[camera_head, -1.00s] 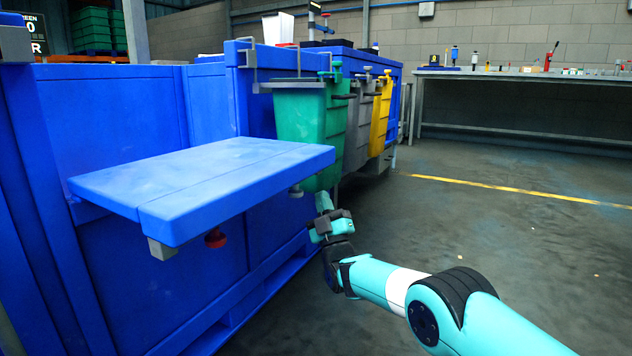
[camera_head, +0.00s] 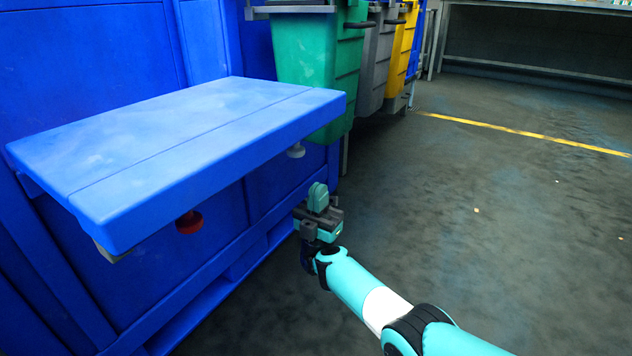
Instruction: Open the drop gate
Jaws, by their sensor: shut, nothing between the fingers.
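The drop gate looks to be the blue flap (camera_head: 185,140) that sticks out level from the front of the large blue container (camera_head: 90,60). Under it are a red knob (camera_head: 189,222) at the middle and a grey knob (camera_head: 296,150) near its right end. A pale block shows under its front left corner. My gripper (camera_head: 318,192) is shut and empty, pointing up, to the right of the flap and a little below its right end. In this view it is apart from the grey knob. I cannot tell its distance in depth.
A workbench (camera_head: 540,8) stands at the back. Open dark floor (camera_head: 480,230) with a yellow line (camera_head: 540,135) lies to the right.

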